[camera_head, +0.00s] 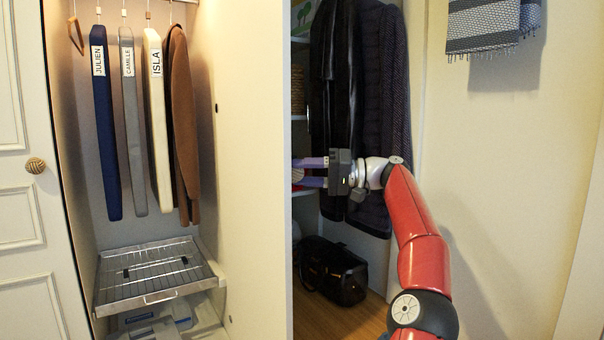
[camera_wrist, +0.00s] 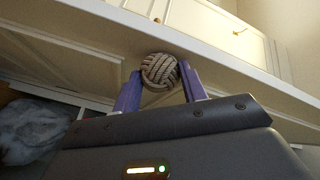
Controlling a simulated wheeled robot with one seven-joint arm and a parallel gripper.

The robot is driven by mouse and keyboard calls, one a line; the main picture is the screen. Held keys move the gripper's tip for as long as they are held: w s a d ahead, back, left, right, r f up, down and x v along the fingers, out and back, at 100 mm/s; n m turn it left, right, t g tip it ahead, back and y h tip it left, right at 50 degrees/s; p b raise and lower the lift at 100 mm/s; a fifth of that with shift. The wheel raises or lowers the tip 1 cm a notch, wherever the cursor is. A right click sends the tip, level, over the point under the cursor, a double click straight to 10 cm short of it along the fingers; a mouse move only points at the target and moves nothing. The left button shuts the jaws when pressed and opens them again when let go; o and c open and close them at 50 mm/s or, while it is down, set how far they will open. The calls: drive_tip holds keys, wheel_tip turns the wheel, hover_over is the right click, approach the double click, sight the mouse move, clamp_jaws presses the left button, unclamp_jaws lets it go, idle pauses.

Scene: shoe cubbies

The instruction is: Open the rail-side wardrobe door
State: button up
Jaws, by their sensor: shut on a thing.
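The rail-side wardrobe door (camera_head: 255,170) is a tall cream panel standing swung out to the right of the rail compartment, its plain inner face toward the head camera. My gripper (camera_head: 308,172) reaches in from the right, past the door's edge, to the door's far side. In the wrist view a round woven rope knob (camera_wrist: 159,71) sits between the two purple fingers of my gripper (camera_wrist: 160,85), which are shut on it. In the head view the door's edge hides most of the knob and the fingertips.
Labelled garment bags (camera_head: 104,120) and a brown garment (camera_head: 184,130) hang in the compartment above a wire rack (camera_head: 155,270). A panelled door (camera_head: 25,240) with another knob (camera_head: 36,165) is at left. Dark coats (camera_head: 375,90) and a black bag (camera_head: 333,270) are behind my gripper.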

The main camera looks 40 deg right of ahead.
drive_tip(key=o, duration=1.1)
drive_tip(key=p+v, duration=0.2)
drive_tip(key=v, duration=0.5)
drive_tip(key=shift+s+d, duration=0.25)
